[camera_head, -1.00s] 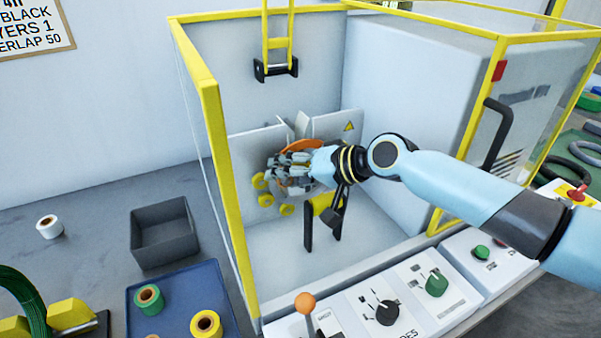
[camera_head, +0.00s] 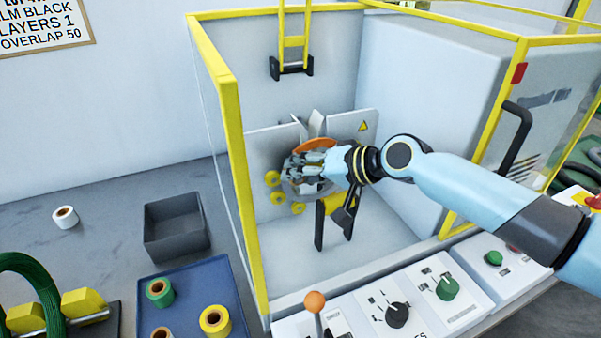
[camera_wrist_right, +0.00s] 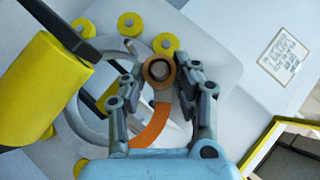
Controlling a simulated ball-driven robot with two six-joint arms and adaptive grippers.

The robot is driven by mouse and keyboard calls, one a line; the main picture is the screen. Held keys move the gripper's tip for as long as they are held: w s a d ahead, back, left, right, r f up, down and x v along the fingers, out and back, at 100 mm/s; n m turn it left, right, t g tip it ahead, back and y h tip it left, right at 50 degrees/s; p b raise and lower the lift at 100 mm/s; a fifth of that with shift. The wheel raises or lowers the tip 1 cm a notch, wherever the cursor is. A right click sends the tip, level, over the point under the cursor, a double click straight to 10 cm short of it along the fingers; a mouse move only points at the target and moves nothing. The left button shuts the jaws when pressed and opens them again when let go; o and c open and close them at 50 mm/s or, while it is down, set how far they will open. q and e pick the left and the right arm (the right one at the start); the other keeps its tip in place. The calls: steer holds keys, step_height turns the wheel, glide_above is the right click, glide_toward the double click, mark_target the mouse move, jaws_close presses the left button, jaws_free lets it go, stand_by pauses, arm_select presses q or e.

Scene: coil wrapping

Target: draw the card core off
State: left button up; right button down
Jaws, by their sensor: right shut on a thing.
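My right gripper (camera_head: 300,168) reaches into the yellow-framed cabinet and is at the ring of the winding head. In the right wrist view its fingers (camera_wrist_right: 160,76) are shut on the brown card core (camera_wrist_right: 158,70), one finger on each side, with the core's round end and dark hole facing the camera. An orange rim shows around the core. In the head view the core is hidden behind my fingers. The grey ring (camera_wrist_right: 88,128) with an orange stretch (camera_wrist_right: 150,128) passes beside and below the core. My left gripper is not in view.
Yellow rollers (camera_head: 278,198) sit around the ring, and a yellow block on black posts (camera_head: 330,208) stands close below my wrist. A grey bin (camera_head: 176,228) and a blue tray (camera_head: 200,285) with tape rolls lie outside, left of the cabinet's yellow post (camera_head: 236,130).

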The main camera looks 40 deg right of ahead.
steer(key=s+a+p, duration=0.1)
steer(key=s+p, duration=0.1)
steer(key=s, duration=0.5)
steer(key=shift+a, duration=0.35)
stand_by(0.7)
